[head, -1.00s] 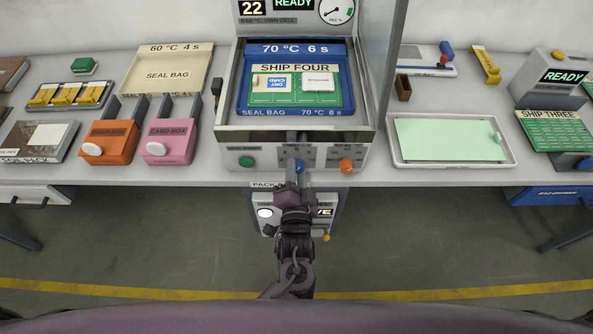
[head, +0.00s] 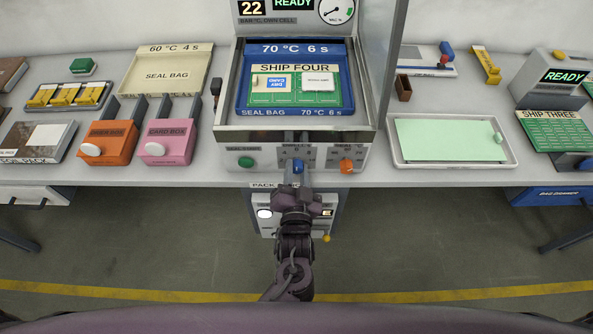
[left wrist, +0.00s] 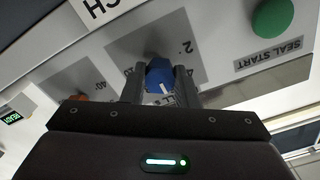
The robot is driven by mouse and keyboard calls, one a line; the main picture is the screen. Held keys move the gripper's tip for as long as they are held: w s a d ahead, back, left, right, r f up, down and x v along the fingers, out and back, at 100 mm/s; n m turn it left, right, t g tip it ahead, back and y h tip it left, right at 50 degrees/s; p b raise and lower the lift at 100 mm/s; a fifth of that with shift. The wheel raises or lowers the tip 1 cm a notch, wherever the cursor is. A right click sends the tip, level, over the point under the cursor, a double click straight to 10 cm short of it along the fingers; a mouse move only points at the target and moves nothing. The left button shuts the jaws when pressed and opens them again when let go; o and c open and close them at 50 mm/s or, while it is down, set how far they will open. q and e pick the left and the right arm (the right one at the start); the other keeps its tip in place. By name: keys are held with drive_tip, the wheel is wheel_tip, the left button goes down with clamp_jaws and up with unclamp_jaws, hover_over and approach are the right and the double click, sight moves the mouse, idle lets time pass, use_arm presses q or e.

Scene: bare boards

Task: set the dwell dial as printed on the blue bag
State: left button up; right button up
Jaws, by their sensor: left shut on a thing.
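The blue bag (head: 241,98) lies in the open machine chamber, with "70 °C 6 s" printed on its upper and lower edges and the SHIP FOUR board on it. The blue dwell dial (head: 298,164) is on the machine's front panel, on a grey scale plate between the green button and the orange dial. My left gripper (head: 297,172) is shut on this dial; in the left wrist view its fingers (left wrist: 160,84) stand on both sides of the blue dial (left wrist: 158,70). A white pointer line shows on the dial. A "2" is readable on the scale; other marks are partly hidden. My right gripper is not in view.
The green seal start button (head: 246,162) is left of the dial and the orange dial (head: 346,166) is right of it. A pink card box (head: 169,142) and an orange box (head: 108,142) stand left of the machine. A pale green tray (head: 397,160) lies right.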

use_arm(q)
drive_tip(key=o, duration=1)
drive_tip(key=shift+s, duration=0.15)
drive_tip(key=s+b, duration=0.1)
drive_tip(key=s, duration=0.6)
drive_tip(key=shift+s, duration=0.25)
drive_tip(key=shift+f, duration=0.1)
